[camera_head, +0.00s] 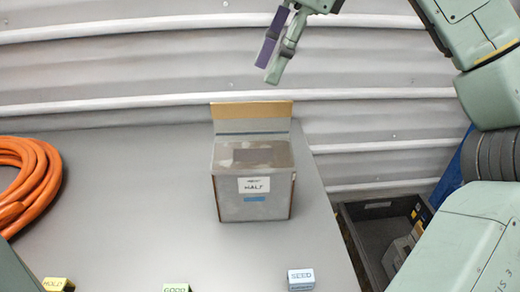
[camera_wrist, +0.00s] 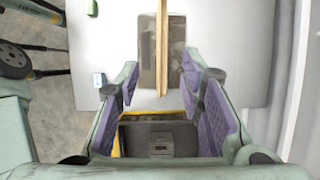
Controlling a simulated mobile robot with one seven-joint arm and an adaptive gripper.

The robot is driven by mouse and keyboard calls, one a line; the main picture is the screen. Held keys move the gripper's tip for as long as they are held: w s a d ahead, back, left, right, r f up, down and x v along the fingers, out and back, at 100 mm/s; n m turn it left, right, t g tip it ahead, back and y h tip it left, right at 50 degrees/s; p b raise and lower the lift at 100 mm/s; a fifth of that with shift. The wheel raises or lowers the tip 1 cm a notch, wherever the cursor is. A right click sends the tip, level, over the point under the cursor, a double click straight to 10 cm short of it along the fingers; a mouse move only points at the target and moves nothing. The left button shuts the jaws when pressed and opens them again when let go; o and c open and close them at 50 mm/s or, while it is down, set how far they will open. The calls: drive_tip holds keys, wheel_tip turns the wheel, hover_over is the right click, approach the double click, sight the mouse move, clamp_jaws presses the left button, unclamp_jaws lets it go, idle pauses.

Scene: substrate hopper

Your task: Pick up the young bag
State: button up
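My gripper (camera_head: 270,66) hangs in the air above and behind the box on the table. In the wrist view my gripper (camera_wrist: 160,72) has its purple-padded fingers wide apart with nothing held between them. No bag marked young can be made out in either view. A grey box (camera_head: 234,205) with a dark opening in its top and a tan-edged back panel stands on the table. Its white label seems to read MALT or HALT. The box's top also shows in the wrist view (camera_wrist: 149,70). What lies inside it cannot be told.
The grey table (camera_head: 130,215) bears a coiled orange hose (camera_head: 45,190) at left. Small blocks stand along its front: yellow (camera_head: 57,284), green (camera_head: 176,287) and blue SEED (camera_head: 301,279). A dark crate (camera_head: 368,206) with grey contents sits low beside the table's right edge. Corrugated wall behind.

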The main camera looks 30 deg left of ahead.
sight(257, 108)
drive_tip(key=shift+w, duration=0.3)
drive_tip(key=shift+a+f, duration=0.15)
drive_tip(key=shift+f, duration=0.25)
drive_tip(key=x, duration=0.4)
drive_tip(key=shift+s+f, duration=0.15)
drive_tip(key=shift+s, duration=0.1)
drive_tip(key=p+x, duration=0.1)
drive_tip(key=x, duration=0.4)
drive_tip(key=shift+f+p, duration=0.25)
drive_tip(key=shift+p, duration=0.05)
drive_tip(key=shift+f, duration=0.3)
clamp_jaws()
